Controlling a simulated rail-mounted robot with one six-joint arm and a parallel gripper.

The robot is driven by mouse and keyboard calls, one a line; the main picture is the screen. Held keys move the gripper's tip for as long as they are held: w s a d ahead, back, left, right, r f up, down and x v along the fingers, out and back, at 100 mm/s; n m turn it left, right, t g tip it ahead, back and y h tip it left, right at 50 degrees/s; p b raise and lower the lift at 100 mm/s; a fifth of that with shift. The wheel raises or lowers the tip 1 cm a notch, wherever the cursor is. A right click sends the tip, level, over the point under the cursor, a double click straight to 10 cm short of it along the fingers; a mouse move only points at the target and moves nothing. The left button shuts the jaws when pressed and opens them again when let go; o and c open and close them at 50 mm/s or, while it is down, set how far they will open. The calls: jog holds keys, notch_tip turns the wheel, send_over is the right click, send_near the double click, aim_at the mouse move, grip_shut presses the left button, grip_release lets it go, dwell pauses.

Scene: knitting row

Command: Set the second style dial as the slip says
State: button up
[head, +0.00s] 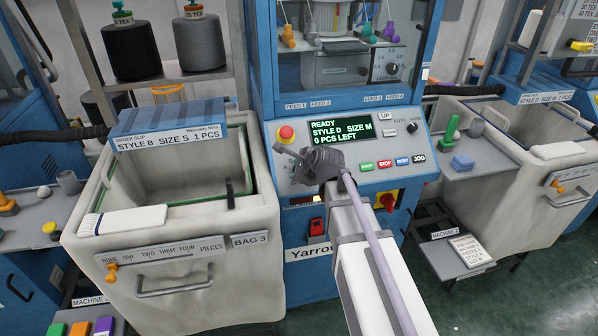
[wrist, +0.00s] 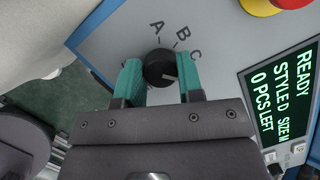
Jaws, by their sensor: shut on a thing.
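The style dial, a round black knob (wrist: 160,68) on the grey panel, shows in the wrist view with the letters A, B and C around its far side. A small pale mark is on the knob. My gripper (wrist: 159,80) has its two teal fingers on either side of the knob, shut on it. In the head view my gripper (head: 318,163) covers the dial at the panel's left. The green display (head: 341,129) reads READY, STYLE D, SIZE M, 0 PCS LEFT. The order slip (head: 172,138) on the left bin reads STYLE B, SIZE S, 1 PCS.
A red stop button (head: 286,133) sits above my gripper. A row of start, stop, reset and jog buttons (head: 385,164) lies to its right. The left bin (head: 180,260), marked BAG 3, stands close beside the panel. Another bin (head: 557,145) stands at the right.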

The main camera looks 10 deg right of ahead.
jog(key=shift+m, duration=1.1)
jog(key=o, duration=0.9)
jog(key=p+v, duration=0.3)
jog(key=v, duration=0.2)
jog(key=p+v, duration=0.3)
jog(key=v, duration=0.2)
jog(key=shift+s+a+r+p, duration=0.15)
jog(key=shift+s+p, duration=0.15)
jog(key=shift+s, duration=0.2)
